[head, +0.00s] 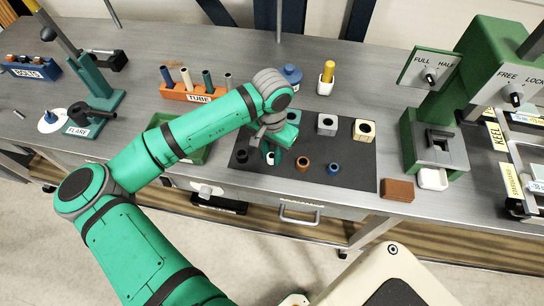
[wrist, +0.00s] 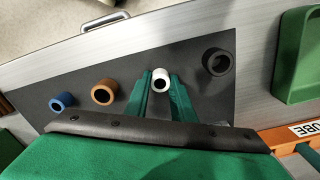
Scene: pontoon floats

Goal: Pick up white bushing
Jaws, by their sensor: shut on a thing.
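The white bushing (wrist: 161,80) is a short white ring. In the wrist view it sits between the tips of the green fingers of my gripper (wrist: 160,86), which is shut on it. In the head view the white bushing (head: 271,158) shows low beside my gripper (head: 272,152), over the left part of the dark mat (head: 340,178). Whether it still touches the mat is hard to tell.
On the mat, a black bushing (head: 242,155) is close to the left, with a brown bushing (head: 302,163) and a blue bushing (head: 333,168) to the right. Square blocks (head: 327,124) stand behind. A green tray (head: 190,153) lies left, under my arm.

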